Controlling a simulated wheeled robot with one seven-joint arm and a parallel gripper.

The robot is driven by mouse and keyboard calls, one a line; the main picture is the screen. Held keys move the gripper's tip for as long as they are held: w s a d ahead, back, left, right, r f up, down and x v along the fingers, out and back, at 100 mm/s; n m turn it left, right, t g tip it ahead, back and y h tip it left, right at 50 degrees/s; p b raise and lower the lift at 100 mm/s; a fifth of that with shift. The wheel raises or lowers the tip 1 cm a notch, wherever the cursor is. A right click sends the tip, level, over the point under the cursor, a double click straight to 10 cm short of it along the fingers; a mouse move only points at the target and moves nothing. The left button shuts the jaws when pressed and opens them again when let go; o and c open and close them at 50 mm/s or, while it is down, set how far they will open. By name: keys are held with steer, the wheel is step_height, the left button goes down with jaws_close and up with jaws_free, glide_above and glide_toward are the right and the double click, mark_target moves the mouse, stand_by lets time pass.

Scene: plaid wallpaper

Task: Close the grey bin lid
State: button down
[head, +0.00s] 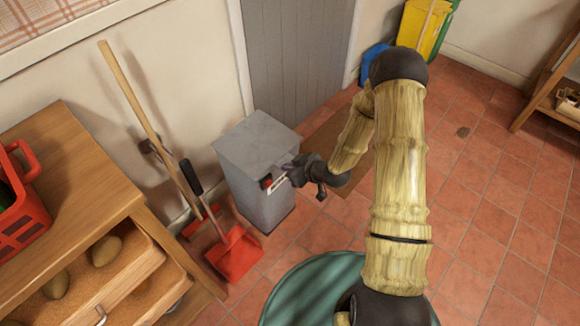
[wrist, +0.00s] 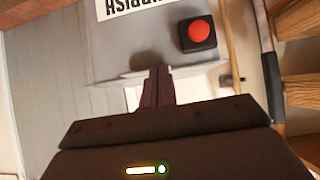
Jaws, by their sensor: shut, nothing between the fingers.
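The grey bin (head: 258,195) stands by the wall, left of centre in the head view. Its grey lid (head: 258,140) lies flat across the top, and no inside of the bin shows. A red button (head: 267,181) and a white label are on the front; the button also shows in the wrist view (wrist: 199,31), where the lettering is upside down. My gripper (head: 284,175) is at the bin's front, near its upper edge, beside the button. Its fingers (wrist: 155,88) are together with nothing between them. I cannot tell whether they touch the bin.
A wooden cabinet (head: 65,170) with a red basket (head: 22,215) stands at left. A broom (head: 135,100) and a red dustpan (head: 235,253) are between it and the bin. A green round object (head: 300,290) is in front. Tiled floor (head: 490,200) at right is mostly free.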

steer(key=shift+s+d+f, duration=0.1)
steer(key=shift+s+f, duration=0.2)
steer(key=shift+f, duration=0.6)
step_height(320, 180, up, 6)
steer(key=p, duration=0.4)
steer(key=s+d+f, duration=0.4)
steer(key=s+d, duration=0.2)
steer(key=shift+d, duration=0.35)
steer(key=shift+w+r, duration=0.1)
steer(key=shift+r, duration=0.05)
